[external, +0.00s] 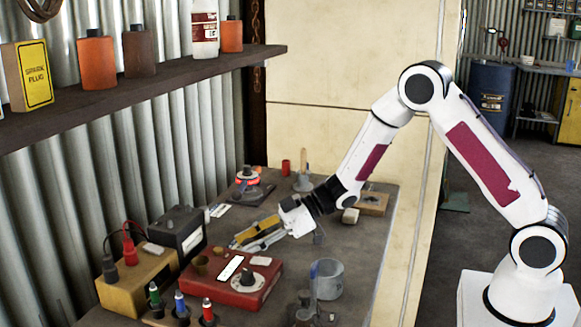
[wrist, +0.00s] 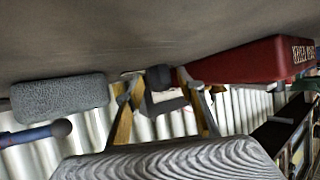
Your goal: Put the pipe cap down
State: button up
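My gripper (external: 236,243) is low over the workbench, pointing left toward the corrugated wall, just behind the red box. In the wrist view its two yellow-sided fingers (wrist: 160,80) close in on a small dark round piece, which looks like the pipe cap (wrist: 159,78). The fingertips appear to be on both sides of it. The cap is close to the bench surface; whether it touches is hard to tell. In the external view I cannot make the cap out at the fingertips.
The red box (external: 232,283) is close beside the fingers; it also shows in the wrist view (wrist: 250,60). A dark meter box (external: 180,232) stands left, a grey mug (external: 328,279) in front, and an orange-topped item (external: 247,184) behind. Bench to the gripper's right is fairly clear.

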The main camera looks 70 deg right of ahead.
jog(key=shift+r, duration=0.2)
jog(key=shift+d+r, duration=0.1)
jog(key=shift+r, duration=0.3)
jog(key=v, duration=1.1)
jog(key=shift+s+d+r, duration=0.1)
jog(key=shift+s+d, duration=0.05)
jog(key=shift+s, duration=0.2)
